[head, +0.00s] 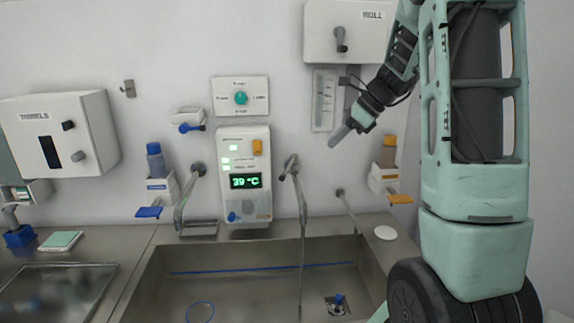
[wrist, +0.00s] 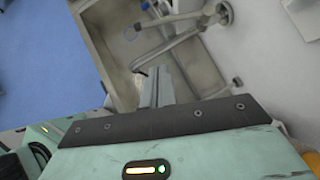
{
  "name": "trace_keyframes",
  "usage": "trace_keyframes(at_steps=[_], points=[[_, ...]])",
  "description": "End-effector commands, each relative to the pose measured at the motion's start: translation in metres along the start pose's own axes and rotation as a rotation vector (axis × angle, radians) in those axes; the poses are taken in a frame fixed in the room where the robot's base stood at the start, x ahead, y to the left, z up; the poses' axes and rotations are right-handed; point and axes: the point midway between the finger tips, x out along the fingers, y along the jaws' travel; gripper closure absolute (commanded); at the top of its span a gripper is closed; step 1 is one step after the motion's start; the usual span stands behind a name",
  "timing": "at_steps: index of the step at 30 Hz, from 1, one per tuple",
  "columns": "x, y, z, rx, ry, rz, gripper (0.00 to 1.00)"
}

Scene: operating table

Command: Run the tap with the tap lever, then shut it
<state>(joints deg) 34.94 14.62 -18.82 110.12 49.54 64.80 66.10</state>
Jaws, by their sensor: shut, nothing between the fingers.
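The middle tap (head: 300,192) stands out from the wall over the steel sink, right of the temperature panel. A short dark-tipped part at its top (head: 284,176) looks like the tap lever. A thin pale line, which looks like running water, drops from the spout into the basin (head: 301,270). My gripper (head: 340,135) is shut and empty, in the air up and right of the middle tap, apart from it and pointing down-left. In the wrist view its closed fingers (wrist: 156,88) show in front of the sink, and a tap pipe (wrist: 168,48) lies beyond them.
The panel (head: 245,165) reads 39 °C. Other pipes stand at left (head: 187,195) and right (head: 347,208). Bottle dispensers with a blue paddle (head: 149,212) and an orange paddle (head: 400,198) flank the sink. A wall box (head: 318,18) hangs above my gripper. The basin floor holds a blue ring (head: 200,312).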

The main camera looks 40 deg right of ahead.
Motion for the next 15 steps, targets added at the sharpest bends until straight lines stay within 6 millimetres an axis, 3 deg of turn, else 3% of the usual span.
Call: trace_keyframes(at_steps=[5,15], points=[[0.006,-0.001,-0.004,0.030,-0.009,-0.012,1.00],[0.070,0.000,-0.003,0.029,-0.006,-0.008,1.00]])
